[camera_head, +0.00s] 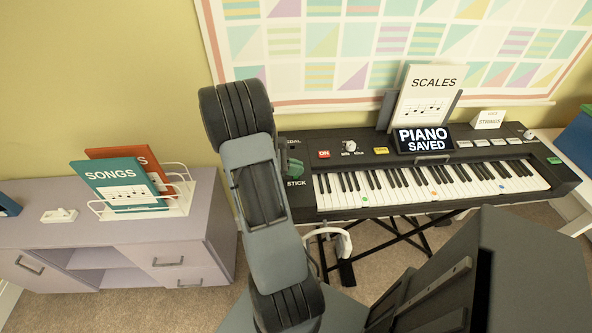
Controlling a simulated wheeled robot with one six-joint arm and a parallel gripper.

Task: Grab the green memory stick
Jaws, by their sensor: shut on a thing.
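A small dark green piece (295,169) shows at the left end of the black keyboard (330,222), just above a label ending in "STICK". It is partly beside my arm and too small to tell for sure as the memory stick. A second small green piece (553,160) sits at the keyboard's right end. My arm rises from the bottom centre and bends in front of the wall, covering part of the keyboard's left edge. My gripper and its fingertips do not show, so what lies between them is hidden.
The keyboard's screen (423,139) reads "PIANO SAVED", with a "SCALES" book (424,97) behind it. White headphones (335,240) hang below the keyboard. At left, a grey-lilac cabinet (60,238) carries a rack with a teal "SONGS" book (120,184). Carpet shows between the cabinet and keyboard.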

